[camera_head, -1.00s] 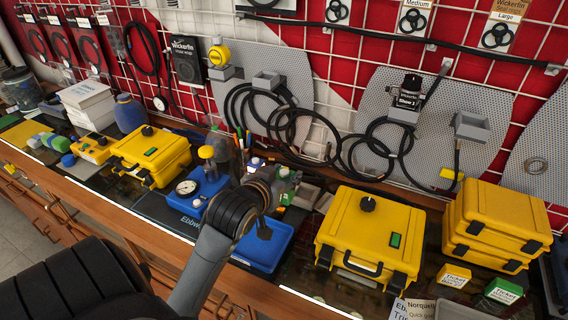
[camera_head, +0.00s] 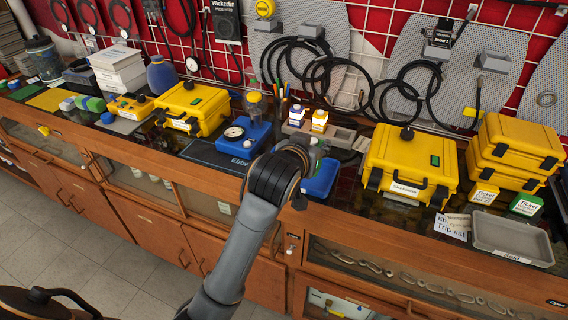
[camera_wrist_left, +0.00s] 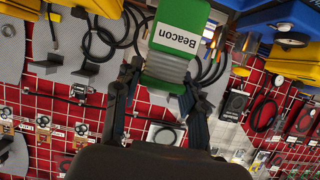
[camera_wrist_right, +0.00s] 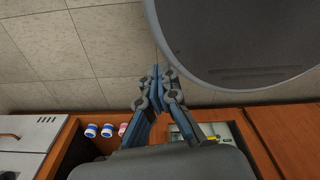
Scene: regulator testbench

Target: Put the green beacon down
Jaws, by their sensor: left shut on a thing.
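The green beacon (camera_wrist_left: 180,38), a green block with a white "Beacon" label and a grey ribbed section, is held between the fingers of my left gripper (camera_wrist_left: 158,95) in the left wrist view. In the head view my left arm reaches over the bench front beside the blue tray (camera_head: 322,180). Its dark wrist hides the fingers and most of the beacon there. My right gripper (camera_wrist_right: 158,75) shows only in the right wrist view, with its fingers together and nothing visible between them.
The blue gauge box (camera_head: 243,138) stands left of my left wrist. A large yellow case (camera_head: 405,165) stands right. Small bottles (camera_head: 319,120) stand behind. A grey bin (camera_head: 510,240) sits at the right front edge. Drawers and cabinets lie below the bench.

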